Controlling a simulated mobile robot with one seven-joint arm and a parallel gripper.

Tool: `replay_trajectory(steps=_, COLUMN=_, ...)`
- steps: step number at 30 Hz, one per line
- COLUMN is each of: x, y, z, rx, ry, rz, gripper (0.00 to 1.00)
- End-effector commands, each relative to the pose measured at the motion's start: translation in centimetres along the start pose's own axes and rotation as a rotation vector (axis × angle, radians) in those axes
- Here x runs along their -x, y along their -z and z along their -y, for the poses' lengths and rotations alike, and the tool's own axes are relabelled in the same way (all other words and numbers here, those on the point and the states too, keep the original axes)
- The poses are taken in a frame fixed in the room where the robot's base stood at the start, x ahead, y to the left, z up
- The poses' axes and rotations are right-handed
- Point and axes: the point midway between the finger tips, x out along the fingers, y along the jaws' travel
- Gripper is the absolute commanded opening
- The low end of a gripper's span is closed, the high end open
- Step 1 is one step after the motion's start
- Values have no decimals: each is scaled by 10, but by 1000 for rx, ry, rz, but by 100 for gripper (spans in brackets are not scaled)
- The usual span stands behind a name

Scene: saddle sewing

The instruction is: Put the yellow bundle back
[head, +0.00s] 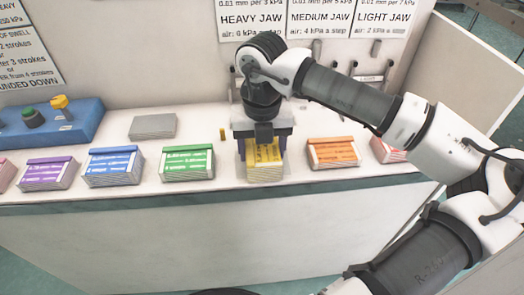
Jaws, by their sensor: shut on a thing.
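The yellow bundle (264,168) is in the row along the front of the white bench, between the green and orange bundles. It is a stack with a yellow label on top. My gripper (264,148) is over it, pointing down, and is shut on the bundle. The gripper body hides the back part of the bundle. I cannot tell whether the bundle rests on the bench or is slightly raised.
The green bundle (187,162) is to the left and the orange bundle (333,152) close to the right. Blue (113,167) and purple (48,173) bundles are further left. A grey block (153,126) lies behind. A blue control box (55,124) stands at the left.

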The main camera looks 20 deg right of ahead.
Motion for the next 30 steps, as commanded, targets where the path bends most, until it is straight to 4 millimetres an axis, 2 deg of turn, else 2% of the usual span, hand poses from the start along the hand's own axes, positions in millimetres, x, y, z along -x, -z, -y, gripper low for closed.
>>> replay_trajectory(steps=9, x=-3, y=0, z=0, rx=0, ry=0, rz=1, gripper=27)
replay_trajectory(steps=10, x=-2, y=0, z=0, rx=0, ry=0, rz=0, gripper=66)
replay_trajectory(steps=15, x=-1, y=0, z=0, rx=0, ry=0, rz=0, gripper=85)
replay_trajectory(steps=25, x=2, y=0, z=0, rx=0, ry=0, rz=0, gripper=85)
replay_trajectory(steps=28, x=10, y=-1, z=0, rx=-1, ry=1, rz=2, gripper=85)
replay_trajectory(steps=30, x=23, y=-1, z=1, rx=-2, ry=3, rz=3, gripper=85)
